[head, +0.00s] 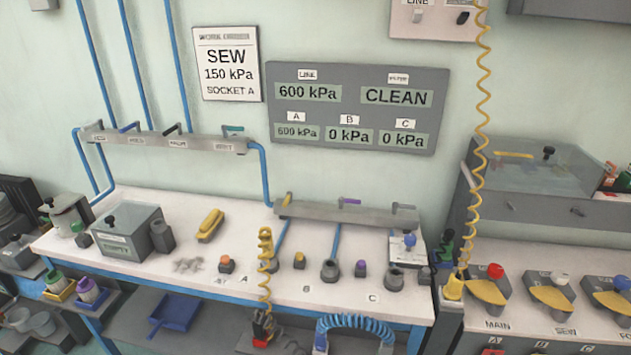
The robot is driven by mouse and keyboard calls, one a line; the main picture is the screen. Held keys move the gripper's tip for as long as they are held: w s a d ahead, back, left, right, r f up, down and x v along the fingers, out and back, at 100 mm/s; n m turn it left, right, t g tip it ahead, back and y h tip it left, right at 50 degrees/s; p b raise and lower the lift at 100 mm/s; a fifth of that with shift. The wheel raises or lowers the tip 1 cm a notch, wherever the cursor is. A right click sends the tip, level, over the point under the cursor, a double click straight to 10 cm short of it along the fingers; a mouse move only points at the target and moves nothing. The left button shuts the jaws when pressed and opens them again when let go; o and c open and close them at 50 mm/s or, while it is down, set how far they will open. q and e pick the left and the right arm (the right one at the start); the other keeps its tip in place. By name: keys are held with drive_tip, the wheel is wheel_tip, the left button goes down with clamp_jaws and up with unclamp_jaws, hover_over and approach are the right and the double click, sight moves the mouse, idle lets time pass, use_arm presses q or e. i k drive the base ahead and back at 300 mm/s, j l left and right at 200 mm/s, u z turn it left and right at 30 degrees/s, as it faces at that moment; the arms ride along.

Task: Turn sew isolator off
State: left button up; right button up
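The sew isolator (551,297) is the middle unit of a row on the right-hand bench, above a label reading SEW (565,332). It has a grey sloped body, a yellow plate and a white knob (560,279). A unit with a red knob (495,271), labelled MAIN, stands to its left. Another with a blue knob (625,280) is to its right, cut by the picture's edge. I cannot tell from this view which position the sew isolator is in. Neither of my grippers is in view.
A coiled yellow hose (481,130) hangs in front of the right bench, left of the MAIN unit. A clear-topped box (535,165) stands behind the row. The wall panel (357,108) reads LINE 600 kPa, A 600 kPa, B and C 0 kPa.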

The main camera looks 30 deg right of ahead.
sight(550, 294)
drive_tip(key=z, duration=2.6)
drive_tip(key=i+l+z, duration=0.1)
drive_tip(key=i+l+u, duration=0.55)
drive_tip(key=i, duration=0.15)
drive_tip(key=i+j, duration=0.05)
drive_tip(key=j, duration=0.05)
